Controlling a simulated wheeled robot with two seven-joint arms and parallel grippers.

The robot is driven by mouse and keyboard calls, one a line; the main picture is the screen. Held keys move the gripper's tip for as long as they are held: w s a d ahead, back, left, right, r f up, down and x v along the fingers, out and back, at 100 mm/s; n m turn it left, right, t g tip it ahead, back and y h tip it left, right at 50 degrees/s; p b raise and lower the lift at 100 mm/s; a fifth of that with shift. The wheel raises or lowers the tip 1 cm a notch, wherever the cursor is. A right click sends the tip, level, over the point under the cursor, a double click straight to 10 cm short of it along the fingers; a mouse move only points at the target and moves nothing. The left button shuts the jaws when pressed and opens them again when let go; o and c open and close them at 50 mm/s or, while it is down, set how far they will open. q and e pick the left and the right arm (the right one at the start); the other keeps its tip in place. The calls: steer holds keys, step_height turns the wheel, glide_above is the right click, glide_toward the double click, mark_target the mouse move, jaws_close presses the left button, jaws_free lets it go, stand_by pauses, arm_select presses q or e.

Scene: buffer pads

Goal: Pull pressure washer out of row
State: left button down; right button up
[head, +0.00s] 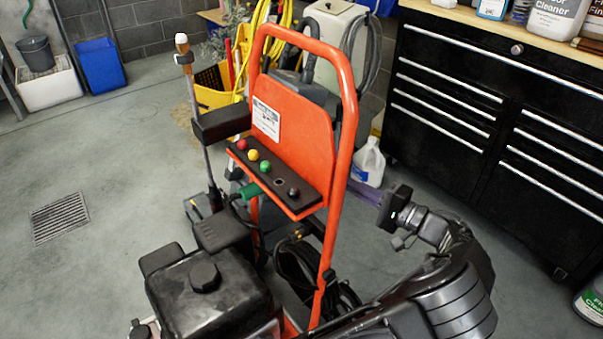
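The pressure washer (296,125) stands upright in the middle of the head view. It has an orange frame with a tall looped handle, a panel with coloured nozzle tips, a spray wand on its left and a black engine at the bottom. My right arm comes in from the lower right. My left gripper is not in view.
A black drawer cabinet (480,110) stands at the right. A white jug (370,162), a yellow bucket (213,88) and a beige machine (335,25) are close behind the washer. Blue and white bins line the back left wall. The floor with a drain grate (60,218) is clear on the left.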

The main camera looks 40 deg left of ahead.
mark_target(308, 176)
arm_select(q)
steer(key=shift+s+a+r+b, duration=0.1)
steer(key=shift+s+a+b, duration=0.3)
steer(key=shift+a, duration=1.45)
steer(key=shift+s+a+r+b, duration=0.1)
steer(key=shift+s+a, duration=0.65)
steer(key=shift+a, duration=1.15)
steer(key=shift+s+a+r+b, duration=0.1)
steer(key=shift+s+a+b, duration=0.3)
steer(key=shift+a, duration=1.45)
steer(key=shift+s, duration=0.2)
